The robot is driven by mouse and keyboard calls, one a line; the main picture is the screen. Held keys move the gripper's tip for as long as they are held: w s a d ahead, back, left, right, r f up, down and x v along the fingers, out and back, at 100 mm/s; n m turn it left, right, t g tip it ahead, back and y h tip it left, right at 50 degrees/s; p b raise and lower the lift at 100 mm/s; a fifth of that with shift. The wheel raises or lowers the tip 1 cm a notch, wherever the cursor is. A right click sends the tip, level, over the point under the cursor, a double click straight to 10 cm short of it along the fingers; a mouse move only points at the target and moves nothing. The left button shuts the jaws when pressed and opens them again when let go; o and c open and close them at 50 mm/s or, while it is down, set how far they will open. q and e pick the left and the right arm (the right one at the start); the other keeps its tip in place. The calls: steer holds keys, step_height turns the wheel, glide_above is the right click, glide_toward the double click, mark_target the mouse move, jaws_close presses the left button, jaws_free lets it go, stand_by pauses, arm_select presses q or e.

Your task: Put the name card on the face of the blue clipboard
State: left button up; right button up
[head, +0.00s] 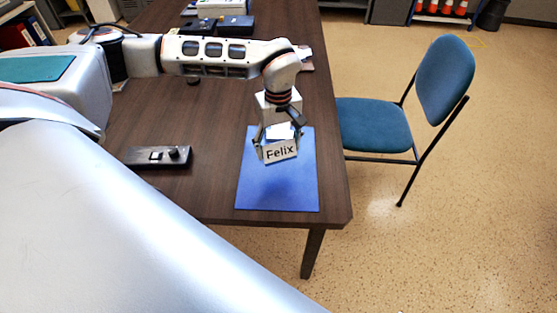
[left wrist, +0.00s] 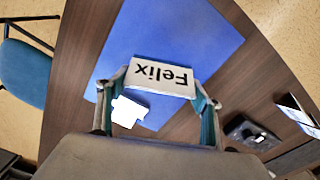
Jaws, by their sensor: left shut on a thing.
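The name card (head: 280,151) is white with "Felix" in black letters. My left gripper (head: 277,150) is shut on it and holds it over the blue clipboard (head: 275,190). The blue clipboard lies flat near the table's front right corner, and its upper part is partly hidden by the gripper. In the left wrist view the name card (left wrist: 160,77) sits between the fingertips (left wrist: 155,88), with the blue face (left wrist: 185,35) behind it. Whether the card touches the face, I cannot tell. A white and grey clip (left wrist: 129,109) shows on the clipboard. My right gripper is not in view.
A dark wooden table (head: 210,195) carries a black device with a knob (head: 158,157) left of the clipboard. Dark boxes (head: 235,25) stand at the far end. A blue chair (head: 375,125) is close to the right edge.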

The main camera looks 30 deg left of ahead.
arm_select(q)
step_height(320, 180, down, 2)
steer(key=shift+f, duration=1.95)
steer(key=shift+f, duration=0.15)
steer(key=o, duration=0.8)
step_height(320, 180, up, 12)
steer(key=shift+r, duration=0.15)
steer(key=shift+s, duration=0.1)
